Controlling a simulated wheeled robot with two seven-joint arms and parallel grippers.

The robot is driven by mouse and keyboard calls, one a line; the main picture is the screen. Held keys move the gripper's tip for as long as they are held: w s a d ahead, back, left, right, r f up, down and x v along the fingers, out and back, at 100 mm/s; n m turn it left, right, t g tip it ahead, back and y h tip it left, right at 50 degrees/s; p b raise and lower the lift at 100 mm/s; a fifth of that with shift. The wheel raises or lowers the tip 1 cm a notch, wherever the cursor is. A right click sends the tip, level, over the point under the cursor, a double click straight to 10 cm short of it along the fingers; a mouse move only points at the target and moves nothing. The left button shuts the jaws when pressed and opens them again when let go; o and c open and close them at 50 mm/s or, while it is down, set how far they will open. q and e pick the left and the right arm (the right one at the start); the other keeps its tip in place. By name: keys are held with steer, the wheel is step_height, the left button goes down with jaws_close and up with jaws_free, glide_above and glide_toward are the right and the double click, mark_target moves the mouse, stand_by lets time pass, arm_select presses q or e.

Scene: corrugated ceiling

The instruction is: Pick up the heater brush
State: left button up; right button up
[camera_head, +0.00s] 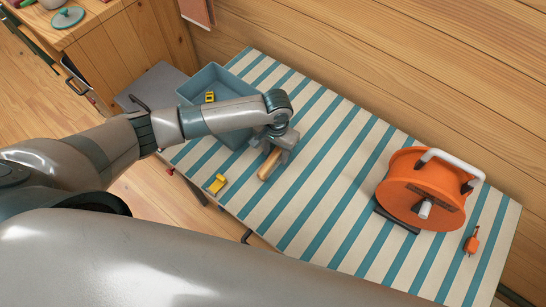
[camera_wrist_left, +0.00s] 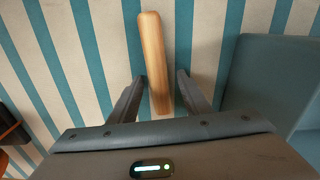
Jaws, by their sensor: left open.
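The heater brush shows as a pale wooden handle (camera_head: 269,165) on the striped table, just beside the blue-grey bin. In the left wrist view the handle (camera_wrist_left: 154,50) runs up between the two fingers and past their tips. My left gripper (camera_head: 280,145) is over the handle, pointing down at the table. In the left wrist view its fingers (camera_wrist_left: 160,80) are open, one on each side of the handle with gaps visible. My right gripper is not in view.
Another yellow item (camera_head: 217,184) lies near the table's front edge. An orange cable reel (camera_head: 415,190) and its plug (camera_head: 471,243) are at the right. The striped table's middle (camera_head: 330,180) is clear.

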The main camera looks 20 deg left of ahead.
arm_select(q)
steer(key=shift+f, duration=0.15)
stand_by(0.3)
jaws_close()
